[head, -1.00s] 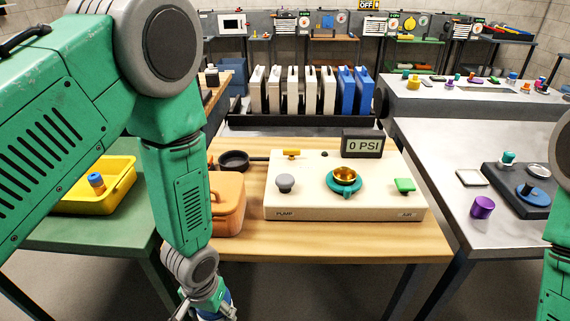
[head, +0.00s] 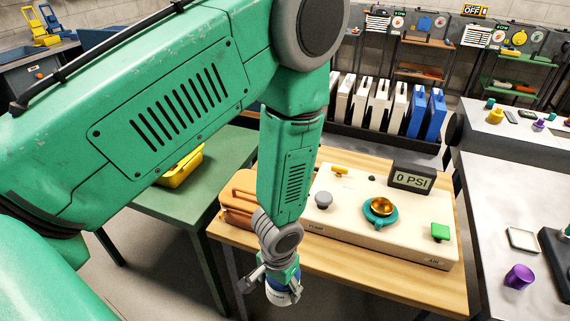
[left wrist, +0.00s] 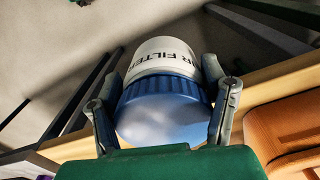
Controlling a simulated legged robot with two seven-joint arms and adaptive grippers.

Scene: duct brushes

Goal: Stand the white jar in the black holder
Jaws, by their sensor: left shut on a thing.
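The white jar has a blue lid and black lettering, of which "R FILTER" can be read in the left wrist view (left wrist: 160,62). My left gripper (left wrist: 162,110) is shut on it, with one finger on each side of the blue lid. In the head view the jar (head: 283,292) hangs below my left gripper (head: 272,282), in front of the wooden table's front edge and clear of the tabletop. A black holder cannot be made out now; my left arm covers the back left of the table. My right gripper is out of view.
On the wooden table (head: 400,290) stand a cream pump panel (head: 340,225) with a "0 PSI" display (head: 411,179) and an orange-brown case (head: 238,200). A green table (head: 210,185) with a yellow tray (head: 180,168) is at left. A grey table (head: 500,200) is at right.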

